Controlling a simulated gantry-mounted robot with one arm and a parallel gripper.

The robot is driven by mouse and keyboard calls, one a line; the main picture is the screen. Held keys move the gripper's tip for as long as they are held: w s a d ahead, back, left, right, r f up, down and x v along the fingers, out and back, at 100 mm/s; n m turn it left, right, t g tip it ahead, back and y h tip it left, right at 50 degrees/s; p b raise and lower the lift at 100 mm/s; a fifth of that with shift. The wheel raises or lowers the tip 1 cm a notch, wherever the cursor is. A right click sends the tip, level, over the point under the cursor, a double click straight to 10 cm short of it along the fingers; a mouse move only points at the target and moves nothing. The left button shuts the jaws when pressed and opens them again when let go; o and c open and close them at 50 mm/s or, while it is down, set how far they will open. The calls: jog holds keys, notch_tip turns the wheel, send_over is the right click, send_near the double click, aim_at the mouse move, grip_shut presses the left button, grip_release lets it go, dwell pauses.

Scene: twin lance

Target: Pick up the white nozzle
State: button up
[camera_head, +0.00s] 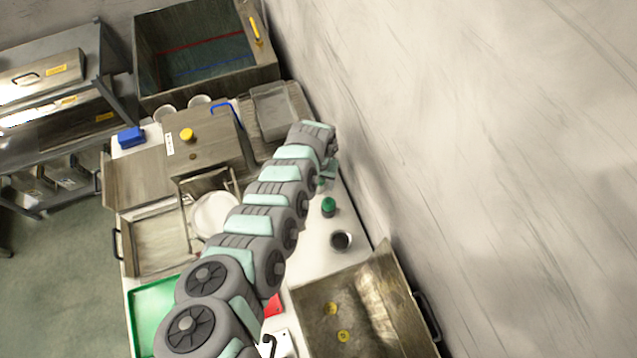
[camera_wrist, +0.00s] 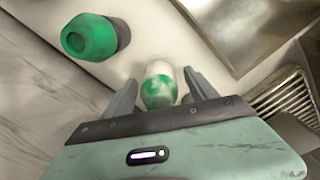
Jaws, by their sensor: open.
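The white nozzle (camera_wrist: 159,70) shows in the wrist view as a small white piece with green patches on its near part. It is between the two fingers of my gripper (camera_wrist: 162,88), which are open with one finger on each side of it. Gaps show between the fingers and the nozzle, and I cannot tell whether either finger touches it. In the head view my gripper (camera_head: 326,168) is at the far end of my arm over the white counter, near the wall. The nozzle is mostly hidden there by my arm.
A green-capped dark object (camera_wrist: 90,37) stands close by at the left in the wrist view; it also shows in the head view (camera_head: 328,206). A dark round cup (camera_head: 341,240) and a metal tray (camera_head: 350,310) are nearer. A ribbed metal tray (camera_head: 277,108) lies beyond. The wall is close at right.

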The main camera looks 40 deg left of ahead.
jog(key=shift+f, duration=0.1)
grip_shut()
dwell(0.8)
